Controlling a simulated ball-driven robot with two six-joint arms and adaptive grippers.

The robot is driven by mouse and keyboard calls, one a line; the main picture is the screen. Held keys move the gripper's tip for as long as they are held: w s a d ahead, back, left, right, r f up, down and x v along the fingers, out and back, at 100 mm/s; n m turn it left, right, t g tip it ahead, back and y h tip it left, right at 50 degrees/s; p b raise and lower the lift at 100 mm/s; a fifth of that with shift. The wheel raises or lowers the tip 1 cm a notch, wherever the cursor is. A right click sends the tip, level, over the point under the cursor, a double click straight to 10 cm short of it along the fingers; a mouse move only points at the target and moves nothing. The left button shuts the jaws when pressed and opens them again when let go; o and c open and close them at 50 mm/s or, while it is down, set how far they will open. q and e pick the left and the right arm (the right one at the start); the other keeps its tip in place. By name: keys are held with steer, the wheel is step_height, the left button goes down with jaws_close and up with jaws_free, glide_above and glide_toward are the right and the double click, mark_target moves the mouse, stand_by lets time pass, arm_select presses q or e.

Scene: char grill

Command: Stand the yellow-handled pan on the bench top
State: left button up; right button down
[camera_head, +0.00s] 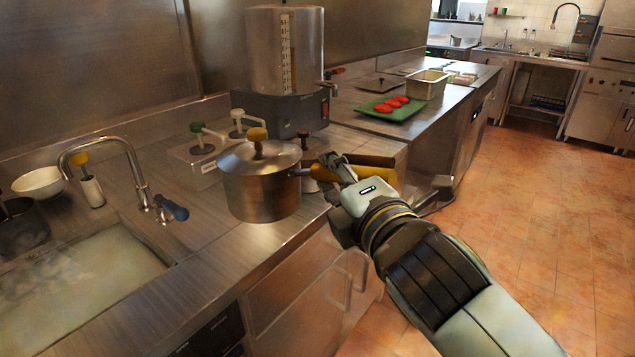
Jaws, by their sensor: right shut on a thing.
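The yellow-handled pan (262,192) is a steel pot with a lid and a yellow lid knob. It is upright at the front edge of the steel bench top (215,240); I cannot tell whether its base touches the bench. Its yellow handle (365,160) points right. My right gripper (335,170) is shut on that handle, and its fingers hide part of it. My left gripper is not in view.
A sink (85,280) of steaming water with a tap (135,170) lies left of the pan. Pump dispensers (200,150) and a large steel urn (285,60) stand behind it. A green board (392,109) with red items lies further back.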

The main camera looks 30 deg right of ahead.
mark_target(293, 208)
steer(key=w+f+b, duration=0.1)
steer(key=w, duration=0.2)
steer(key=w+a+f+b, duration=0.1)
steer(key=w+f, duration=0.1)
steer(key=w, duration=0.1)
steer(key=w+a+f+b, duration=0.1)
steer(key=w+f, duration=0.1)
steer(key=w, duration=0.1)
steer(key=shift+w+a+f, duration=0.2)
step_height(293, 208, down, 4)
steer(key=b, duration=0.3)
steer(key=shift+s, duration=0.1)
steer(key=c, duration=1.4)
jaws_free()
steer(key=shift+f, duration=0.25)
steer(key=shift+c, duration=0.2)
steer(key=o, duration=0.3)
steer(key=shift+r, duration=0.1)
steer(key=shift+o, duration=0.2)
